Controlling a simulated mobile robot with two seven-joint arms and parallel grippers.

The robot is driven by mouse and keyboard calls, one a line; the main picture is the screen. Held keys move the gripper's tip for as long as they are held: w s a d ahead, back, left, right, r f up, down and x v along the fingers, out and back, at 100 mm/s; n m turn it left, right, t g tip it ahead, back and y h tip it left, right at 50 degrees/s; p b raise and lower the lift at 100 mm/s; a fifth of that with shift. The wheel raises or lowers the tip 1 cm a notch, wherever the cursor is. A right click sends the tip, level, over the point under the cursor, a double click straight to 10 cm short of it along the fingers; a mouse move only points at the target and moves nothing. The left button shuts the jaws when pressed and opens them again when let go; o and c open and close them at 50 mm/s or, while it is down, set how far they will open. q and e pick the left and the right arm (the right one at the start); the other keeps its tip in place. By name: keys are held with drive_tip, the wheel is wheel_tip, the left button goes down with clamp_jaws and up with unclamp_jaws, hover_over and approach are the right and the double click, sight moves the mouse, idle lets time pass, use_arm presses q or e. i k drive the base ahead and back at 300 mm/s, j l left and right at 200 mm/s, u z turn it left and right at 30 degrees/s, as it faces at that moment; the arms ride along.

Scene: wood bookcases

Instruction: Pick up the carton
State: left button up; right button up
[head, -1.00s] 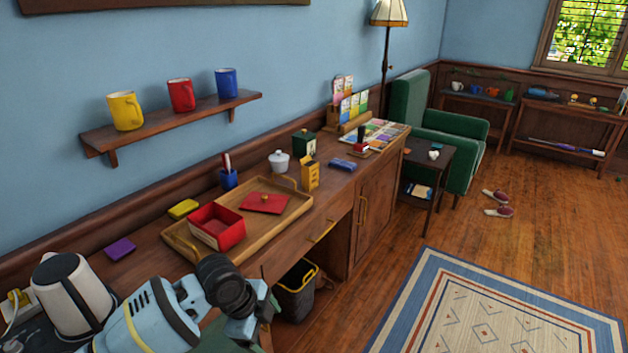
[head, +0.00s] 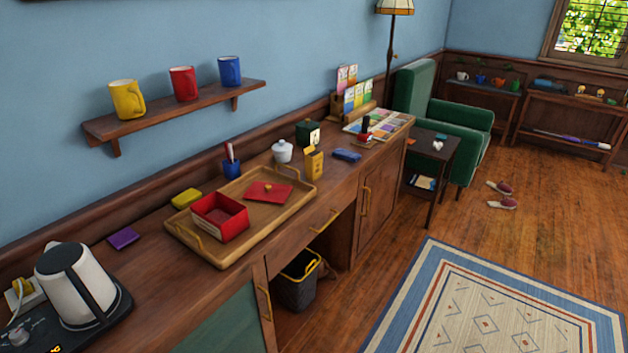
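The likely carton is a small upright yellow box (head: 313,163) in the head view. It stands on the wooden desk just past the right end of the tray, apart from any gripper. Its top looks pointed or flapped, and a small dark mark shows on its front. Neither of my grippers is in view.
A wooden tray (head: 224,259) holds an open red box (head: 220,218) and its red lid (head: 268,190). Near the carton are a white lidded jar (head: 282,151), a dark green tin (head: 307,132) and a blue object (head: 347,155). A kettle (head: 70,287) stands at left.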

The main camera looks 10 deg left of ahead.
sight(313, 158)
drive_tip(key=i+l+u, duration=0.15)
drive_tip(key=i, duration=0.35)
drive_tip(key=i+l+u, duration=0.1)
drive_tip(key=i+l, duration=0.15)
drive_tip(key=i, duration=0.2)
drive_tip(key=i+l+u, duration=0.15)
drive_tip(key=i, duration=0.3)
drive_tip(key=i+l+u, duration=0.1)
drive_tip(key=i+l, duration=0.35)
